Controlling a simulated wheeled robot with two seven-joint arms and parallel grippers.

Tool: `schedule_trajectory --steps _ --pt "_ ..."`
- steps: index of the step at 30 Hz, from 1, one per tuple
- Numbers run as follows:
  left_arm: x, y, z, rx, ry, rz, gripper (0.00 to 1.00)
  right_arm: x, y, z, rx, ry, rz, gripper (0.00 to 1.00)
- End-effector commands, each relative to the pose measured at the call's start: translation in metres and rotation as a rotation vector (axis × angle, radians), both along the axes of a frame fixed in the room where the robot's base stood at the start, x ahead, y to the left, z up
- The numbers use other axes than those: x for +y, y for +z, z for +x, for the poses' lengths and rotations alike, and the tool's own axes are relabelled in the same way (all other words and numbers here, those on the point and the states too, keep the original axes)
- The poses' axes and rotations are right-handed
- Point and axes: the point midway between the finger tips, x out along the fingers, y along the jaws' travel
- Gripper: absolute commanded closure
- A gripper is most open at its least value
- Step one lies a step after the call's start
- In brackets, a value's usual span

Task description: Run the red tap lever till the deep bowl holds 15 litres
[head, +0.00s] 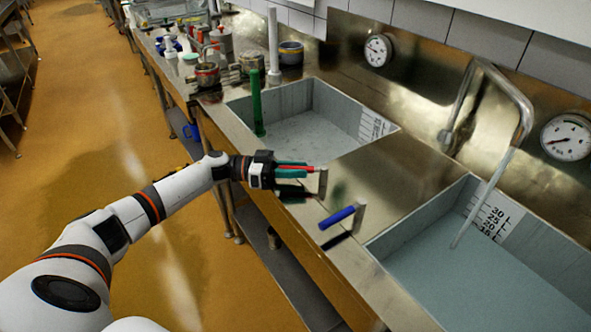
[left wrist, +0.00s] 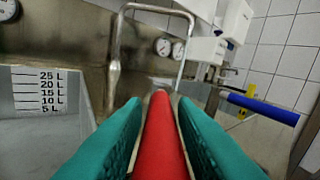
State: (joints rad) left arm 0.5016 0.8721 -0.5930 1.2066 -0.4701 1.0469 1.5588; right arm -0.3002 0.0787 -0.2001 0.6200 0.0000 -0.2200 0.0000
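My left gripper (head: 300,168), with teal fingers, is at the red lever (head: 306,169) on the counter's front edge. In the left wrist view the red lever (left wrist: 160,140) lies lengthwise between both fingers, which appear shut on it. The right basin (head: 400,238) holds water; its scale (head: 493,217) shows 30, 25, 20 and about 15 at the waterline. The left basin (head: 308,135) has a scale (left wrist: 38,92) reading 25 to 5 L, with all marks showing. My right gripper is out of view.
A blue lever (head: 337,217) stands to the right of the red one. Round gauges (head: 568,137) hang on the back wall. Pots and jars (head: 207,73) crowd the counter's far end.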

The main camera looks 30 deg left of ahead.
Motion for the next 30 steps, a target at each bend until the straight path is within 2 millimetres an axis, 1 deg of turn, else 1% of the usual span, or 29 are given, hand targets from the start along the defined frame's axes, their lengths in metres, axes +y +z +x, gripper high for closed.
schedule_trajectory --steps 1,2,10,14,17,24,27,30 --pt "0.000 0.000 0.000 0.000 0.000 0.000 0.66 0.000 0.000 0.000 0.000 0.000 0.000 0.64" --pt "0.000 0.000 0.000 0.000 0.000 0.000 0.62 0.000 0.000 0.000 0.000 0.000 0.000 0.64" --pt "0.000 0.000 0.000 0.000 0.000 0.000 0.62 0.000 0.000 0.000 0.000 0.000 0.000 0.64" --pt "0.009 -0.002 -0.004 0.002 0.002 0.002 0.62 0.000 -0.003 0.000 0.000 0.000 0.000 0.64" --pt "0.023 -0.003 -0.011 0.002 0.002 0.004 0.62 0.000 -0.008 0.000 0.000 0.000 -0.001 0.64" --pt "0.070 -0.004 -0.035 0.002 0.003 0.004 0.62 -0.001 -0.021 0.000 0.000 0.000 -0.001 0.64" --pt "0.086 -0.003 -0.043 0.002 0.002 0.003 0.62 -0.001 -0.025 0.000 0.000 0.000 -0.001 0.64" --pt "0.097 -0.003 -0.049 0.002 0.002 0.003 0.62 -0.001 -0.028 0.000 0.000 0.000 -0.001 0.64"
